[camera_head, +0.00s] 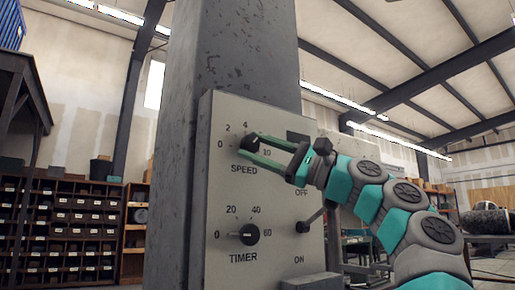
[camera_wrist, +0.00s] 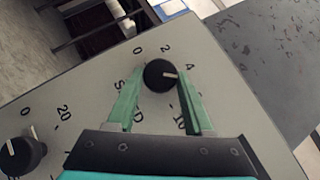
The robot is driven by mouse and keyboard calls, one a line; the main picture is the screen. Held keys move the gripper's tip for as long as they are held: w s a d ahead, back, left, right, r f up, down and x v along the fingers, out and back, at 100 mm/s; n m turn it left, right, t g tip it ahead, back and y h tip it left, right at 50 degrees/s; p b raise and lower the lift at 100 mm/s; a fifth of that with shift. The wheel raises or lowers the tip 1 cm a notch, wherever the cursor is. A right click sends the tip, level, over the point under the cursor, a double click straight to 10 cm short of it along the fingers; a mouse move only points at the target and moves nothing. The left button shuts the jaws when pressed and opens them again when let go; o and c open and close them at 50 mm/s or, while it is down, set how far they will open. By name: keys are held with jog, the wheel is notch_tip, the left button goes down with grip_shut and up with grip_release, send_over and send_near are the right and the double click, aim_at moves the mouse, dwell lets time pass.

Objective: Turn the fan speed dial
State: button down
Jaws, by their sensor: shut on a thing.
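The fan speed dial (camera_head: 252,142) is a round black knob on the grey control panel (camera_head: 228,200), above the word SPEED and ringed by numbers. The fingers partly hide the SPEED label and some numbers.
The timer dial (camera_head: 246,234) sits below on the same panel; it also shows in the wrist view (camera_wrist: 22,155). An ON/OFF lever (camera_head: 305,226) stands out at the panel's right. A grey column (camera_head: 245,50) rises behind. Shelves of bins (camera_head: 65,225) stand far left.

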jog(key=shift+a+f, duration=0.1)
dwell(0.8)
jog(key=shift+c, duration=1.4)
grip_release()
jog(key=b+v, duration=0.1)
jog(key=v, duration=0.6)
jog(key=shift+d, duration=0.4)
jog(key=shift+f, duration=0.15)
